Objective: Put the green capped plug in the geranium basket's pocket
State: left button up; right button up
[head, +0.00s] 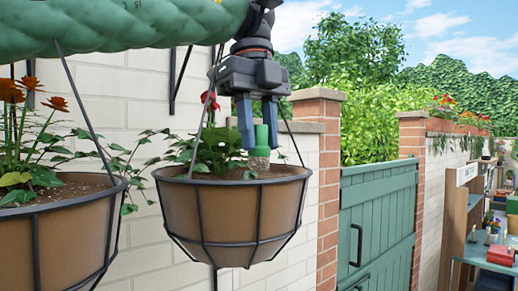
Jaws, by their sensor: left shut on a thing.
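My left gripper (258,124) hangs down from the top of the head view and is shut on the green capped plug (262,137). The plug has a green cap and a clear lower part, and it is upright at the soil of a brown hanging basket (237,212). Whether its lower end is in a pocket or only above the soil, I cannot tell. The basket holds leafy green plants (217,146) with a red bloom (210,101) behind the gripper. My right gripper is not in view.
A second brown hanging basket (62,245) with orange flowers (12,90) is at the left. Thin dark hangers rise from both baskets. A white brick wall, a green gate (378,225) and shelves (455,225) stand behind.

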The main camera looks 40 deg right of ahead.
aim_at(259, 156)
pick_arm(q)
jog(key=shift+d+f, duration=0.2)
jog(key=shift+f, duration=0.95)
jog(key=shift+w+f, duration=0.1)
jog(key=shift+f, duration=0.1)
jog(key=shift+a, duration=0.25)
jog(key=shift+d+f, duration=0.15)
jog(key=shift+f, duration=0.1)
jog(key=shift+f+b, duration=0.4)
jog(key=shift+b, duration=0.2)
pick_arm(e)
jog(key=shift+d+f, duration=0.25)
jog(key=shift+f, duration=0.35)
pick_arm(q)
jog(key=shift+r, duration=0.1)
